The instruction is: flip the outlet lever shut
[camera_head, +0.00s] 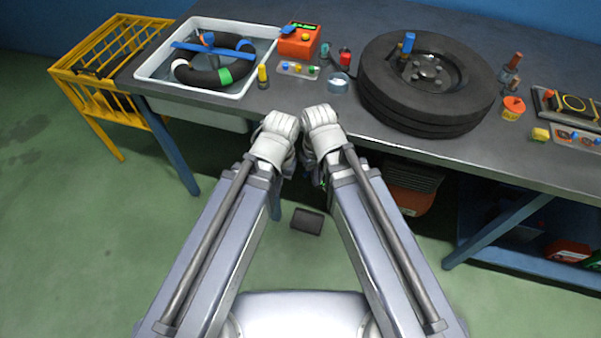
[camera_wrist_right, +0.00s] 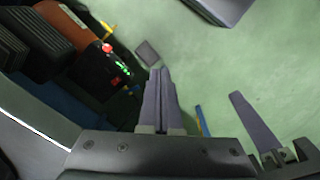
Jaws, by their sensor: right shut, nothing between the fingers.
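The outlet lever is not clearly made out. Under the bench stands a machine with an orange-brown body (camera_wrist_right: 68,32), dark ribs and a black panel (camera_wrist_right: 100,78) with a red knob and green lights. Small yellow parts show beside the panel; I cannot tell whether one is the lever. My right gripper (camera_wrist_right: 161,72) is shut and empty, to the right of the panel in the right wrist view. My left gripper (camera_wrist_right: 237,97) is partly seen at the right of that view; its jaw state is unclear. In the head view both wrists hide the fingers.
The bench (camera_head: 460,155) carries a tyre (camera_head: 375,95), a white basin (camera_head: 160,65), an orange box (camera_head: 299,40) and small parts along its front edge. A yellow rack (camera_head: 70,75) stands left. A dark flat pad (camera_head: 307,221) lies on open green floor.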

